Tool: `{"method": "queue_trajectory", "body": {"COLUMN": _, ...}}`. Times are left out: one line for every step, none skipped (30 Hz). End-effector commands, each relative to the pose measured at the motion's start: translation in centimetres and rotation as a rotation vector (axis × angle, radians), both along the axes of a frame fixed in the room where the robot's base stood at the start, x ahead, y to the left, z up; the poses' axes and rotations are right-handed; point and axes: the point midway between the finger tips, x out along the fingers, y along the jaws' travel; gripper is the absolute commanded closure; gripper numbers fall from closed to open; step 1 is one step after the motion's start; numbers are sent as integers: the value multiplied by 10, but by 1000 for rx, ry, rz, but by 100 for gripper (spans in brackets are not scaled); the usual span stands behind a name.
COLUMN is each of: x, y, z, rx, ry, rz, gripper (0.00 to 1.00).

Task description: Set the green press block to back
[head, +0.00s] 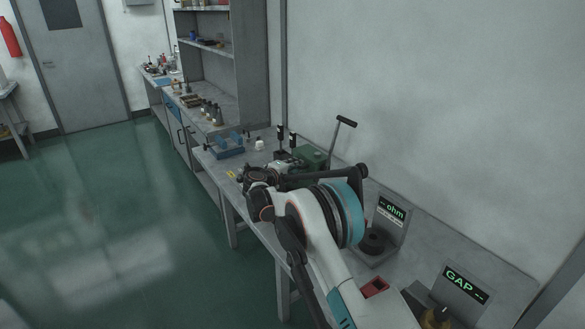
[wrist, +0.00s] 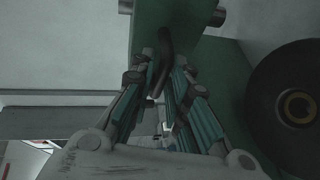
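The green press block (head: 312,155) stands on the bench beside the wall, partly hidden by my arm in the head view. In the wrist view a green face (wrist: 190,22) fills the top middle, with a dark curved handle (wrist: 166,48) in front of it. My gripper (wrist: 165,65) has its two fingers close in on both sides of this handle and looks shut on it. In the head view my gripper (head: 284,164) is at the left side of the block, its fingers hard to make out.
A dark lever with a black grip (head: 346,122) rises behind the block. A blue rack (head: 228,145) stands farther along the bench. An "ohm" display (head: 391,212), a "GAP" display (head: 465,283) and a red tray (head: 374,287) are nearer. A round dark disc (wrist: 297,107) is close on the right.

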Motion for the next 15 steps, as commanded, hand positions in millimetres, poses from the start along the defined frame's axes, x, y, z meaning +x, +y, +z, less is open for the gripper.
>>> {"method": "queue_trajectory", "body": {"x": 0, "y": -1, "z": 0, "rx": 0, "ry": 0, "rz": -1, "gripper": 70}}
{"method": "queue_trajectory", "body": {"x": 0, "y": 0, "z": 0, "rx": 0, "ry": 0, "rz": -1, "gripper": 70}}
{"method": "queue_trajectory", "body": {"x": 0, "y": 0, "z": 0, "rx": 0, "ry": 0, "rz": -1, "gripper": 70}}
{"method": "queue_trajectory", "body": {"x": 0, "y": 0, "z": 0, "rx": 0, "ry": 0, "rz": -1, "gripper": 70}}
{"method": "queue_trajectory", "body": {"x": 0, "y": 0, "z": 0, "rx": 0, "ry": 0, "rz": 0, "gripper": 70}}
{"method": "queue_trajectory", "body": {"x": 0, "y": 0, "z": 0, "rx": 0, "ry": 0, "rz": 0, "gripper": 70}}
{"method": "queue_trajectory", "body": {"x": 0, "y": 0, "z": 0, "rx": 0, "ry": 0, "rz": 0, "gripper": 70}}
{"method": "queue_trajectory", "body": {"x": 0, "y": 0, "z": 0, "rx": 0, "ry": 0, "rz": 0, "gripper": 70}}
{"method": "queue_trajectory", "body": {"x": 0, "y": 1, "z": 0, "rx": 0, "ry": 0, "rz": 0, "gripper": 70}}
{"method": "queue_trajectory", "body": {"x": -1, "y": 1, "z": 0, "rx": 1, "ry": 1, "rz": 0, "gripper": 70}}
{"method": "queue_trajectory", "body": {"x": -1, "y": 1, "z": 0, "rx": 1, "ry": 1, "rz": 0, "gripper": 70}}
{"method": "queue_trajectory", "body": {"x": -2, "y": 2, "z": 1, "rx": 1, "ry": 1, "rz": 0, "gripper": 70}}
{"method": "queue_trajectory", "body": {"x": -4, "y": 3, "z": 1, "rx": 1, "ry": 1, "rz": 0, "gripper": 70}}
{"method": "queue_trajectory", "body": {"x": -6, "y": 5, "z": 2, "rx": 1, "ry": 1, "rz": 1, "gripper": 70}}
{"method": "queue_trajectory", "body": {"x": -10, "y": 8, "z": 2, "rx": 1, "ry": 1, "rz": 1, "gripper": 70}}
